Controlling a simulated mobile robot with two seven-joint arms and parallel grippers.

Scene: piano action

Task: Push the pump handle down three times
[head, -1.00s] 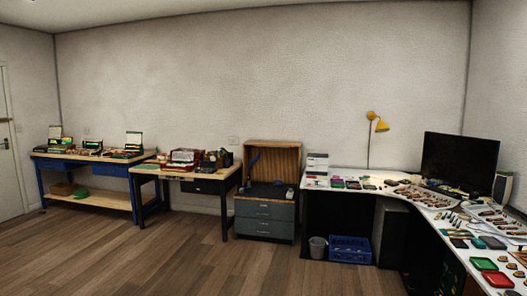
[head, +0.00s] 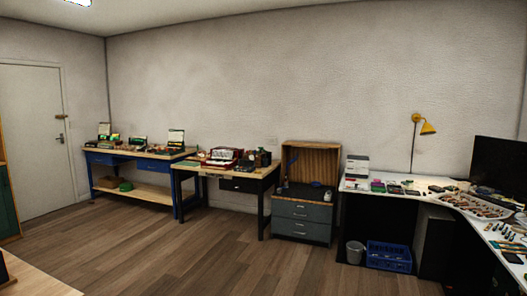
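No pump handle can be made out for certain at this distance. A small, dark blue upright thing (head: 291,160) stands in front of the open wooden box (head: 318,163) on the grey drawer cabinet (head: 302,220); it is too small to tell what it is. A small pale item (head: 328,195) is at the right of the cabinet top. Neither of my grippers shows in the head view.
A wooden workbench (head: 228,172) and a blue bench (head: 110,158) with cases stand left of the cabinet. A white desk (head: 400,188), a grey bin (head: 354,251) and a blue crate (head: 388,257) are to its right. The wooden floor (head: 160,245) in front is open.

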